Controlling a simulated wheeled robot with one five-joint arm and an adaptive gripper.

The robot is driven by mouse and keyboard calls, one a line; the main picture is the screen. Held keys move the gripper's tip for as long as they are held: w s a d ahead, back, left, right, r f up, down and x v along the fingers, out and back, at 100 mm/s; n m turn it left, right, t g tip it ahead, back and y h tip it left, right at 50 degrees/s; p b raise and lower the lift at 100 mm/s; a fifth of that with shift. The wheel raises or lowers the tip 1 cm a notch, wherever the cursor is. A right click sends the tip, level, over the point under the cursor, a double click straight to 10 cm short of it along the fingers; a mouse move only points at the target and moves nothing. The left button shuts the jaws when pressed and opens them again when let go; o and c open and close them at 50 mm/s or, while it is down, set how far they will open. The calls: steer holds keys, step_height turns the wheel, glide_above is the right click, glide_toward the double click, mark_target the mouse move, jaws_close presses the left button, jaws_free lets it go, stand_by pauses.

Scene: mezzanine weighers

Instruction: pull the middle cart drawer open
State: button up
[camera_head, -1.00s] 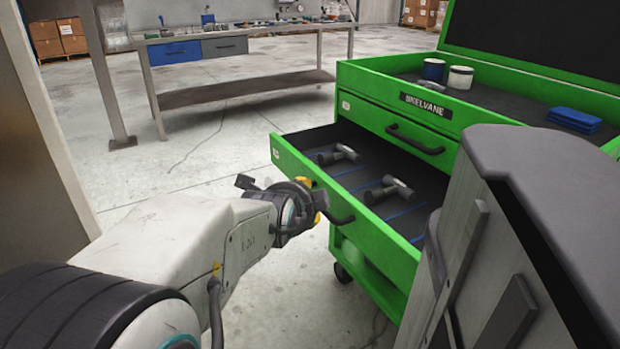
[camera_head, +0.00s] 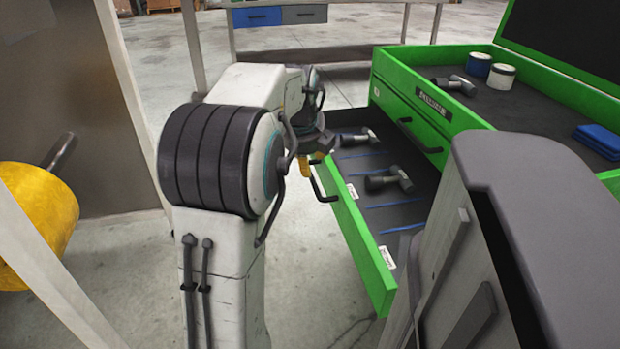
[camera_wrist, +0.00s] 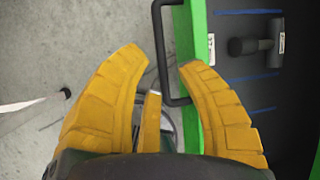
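The green cart's drawer (camera_head: 365,240) below the top drawer stands open, with its dark inside showing. Its black handle (camera_head: 322,190) is on the front; in the wrist view the handle (camera_wrist: 160,45) runs between my yellow fingers. My gripper (camera_wrist: 165,78) is open, with its fingertips apart on either side of the bar. In the head view my gripper (camera_head: 308,165) is beside the drawer front, partly hidden by my arm. Two hammers (camera_head: 388,180) lie in the drawer; one hammer (camera_wrist: 256,45) shows in the wrist view.
The cart's closed top drawer (camera_head: 400,108) is above. A yellow cylinder (camera_head: 35,225) is at left. A workbench with a blue drawer (camera_head: 257,17) stands behind.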

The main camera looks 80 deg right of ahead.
step_height(320, 180, down, 7)
steer(key=d+m+b, duration=0.1)
steer(key=d+b, duration=0.1)
steer(key=shift+d, duration=0.2)
stand_by(0.4)
jaws_close()
stand_by(0.3)
steer(key=shift+a+f+y, duration=0.1)
steer(key=shift+y, duration=0.2)
